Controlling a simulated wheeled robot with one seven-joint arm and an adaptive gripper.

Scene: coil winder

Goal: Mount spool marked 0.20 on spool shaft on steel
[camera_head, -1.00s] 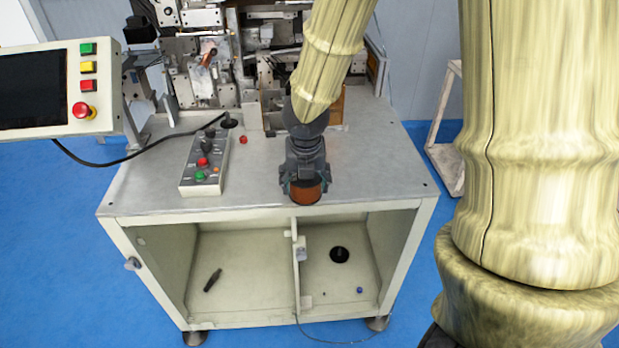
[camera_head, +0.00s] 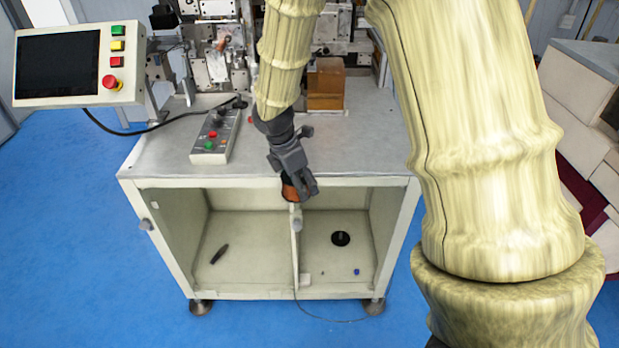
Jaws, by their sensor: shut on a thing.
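My gripper (camera_head: 295,178) points down at a tilt over the front edge of the grey steel tabletop (camera_head: 350,155). It is shut on a copper-coloured spool (camera_head: 288,190), which the fingers partly hide. No marking on the spool is readable. A small black disc with a short post (camera_head: 240,102) stands on the tabletop behind the control box, left of my arm. A similar black disc with a post (camera_head: 341,238) stands on the floor of the right cabinet compartment. I cannot tell for sure which is the spool shaft.
A control box (camera_head: 216,135) with buttons lies on the tabletop at left. A screen panel (camera_head: 75,65) hangs left of it. A brown box (camera_head: 326,85) and winder machinery stand at the back. The right part of the tabletop is clear.

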